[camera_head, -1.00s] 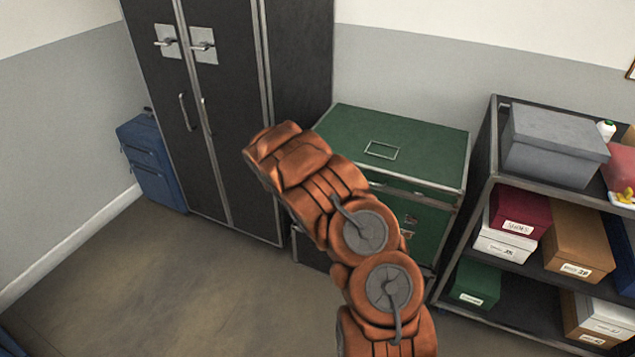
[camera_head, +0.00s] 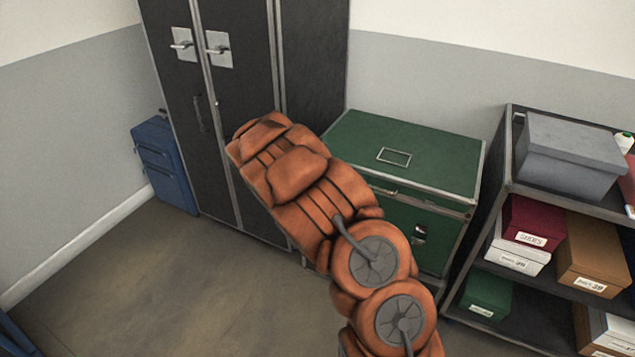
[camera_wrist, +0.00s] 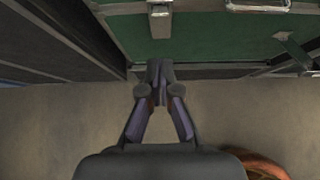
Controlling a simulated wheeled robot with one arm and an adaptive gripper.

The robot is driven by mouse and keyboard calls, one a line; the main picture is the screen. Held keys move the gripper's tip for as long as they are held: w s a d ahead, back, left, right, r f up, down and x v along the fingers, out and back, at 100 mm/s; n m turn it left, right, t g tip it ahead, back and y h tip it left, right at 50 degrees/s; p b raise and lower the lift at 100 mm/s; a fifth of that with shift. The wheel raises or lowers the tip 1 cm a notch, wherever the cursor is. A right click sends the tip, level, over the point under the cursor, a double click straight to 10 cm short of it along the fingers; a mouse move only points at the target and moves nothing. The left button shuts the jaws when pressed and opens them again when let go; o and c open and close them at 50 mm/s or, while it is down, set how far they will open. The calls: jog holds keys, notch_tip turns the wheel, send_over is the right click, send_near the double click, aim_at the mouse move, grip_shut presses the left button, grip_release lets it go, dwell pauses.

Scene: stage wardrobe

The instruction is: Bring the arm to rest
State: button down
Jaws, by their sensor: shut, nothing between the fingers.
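My orange arm (camera_head: 315,200) reaches up from the bottom of the head view, bent at its round joints, in front of the dark wardrobe and the green trunk. My gripper is hidden behind the arm there. In the wrist view my gripper (camera_wrist: 160,72) is shut and empty, its fingertips together. It points toward the lower front of the green trunk (camera_wrist: 200,35); I cannot tell how far away the trunk is.
The tall dark wardrobe (camera_head: 230,90) and a blue suitcase (camera_head: 164,165) stand at the left. The green trunk (camera_head: 440,150) stands behind my arm. A shelf (camera_head: 528,306) with several boxes is at the right.

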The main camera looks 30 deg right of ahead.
dwell(0.4)
jog(key=s+a+r+m+g+p, duration=0.2)
jog(key=s+r+m+g+p, duration=0.2)
jog(key=s+r+m, duration=1.3)
jog(key=s+a+r+m+g+y+p, duration=0.1)
jog(key=s+a+r+m+y+p, duration=0.1)
jog(key=s+a, duration=1)
jog(key=s+a+r+m+g+y+p, duration=0.1)
jog(key=s+a+r+m+y, duration=0.4)
jog(key=s+a, duration=0.8)
jog(key=s+y+p, duration=0.1)
jog(key=s, duration=0.4)
jog(key=shift+a+g+y+p, duration=0.2)
jog(key=shift+g+y+p, duration=0.1)
jog(key=shift+g, duration=0.1)
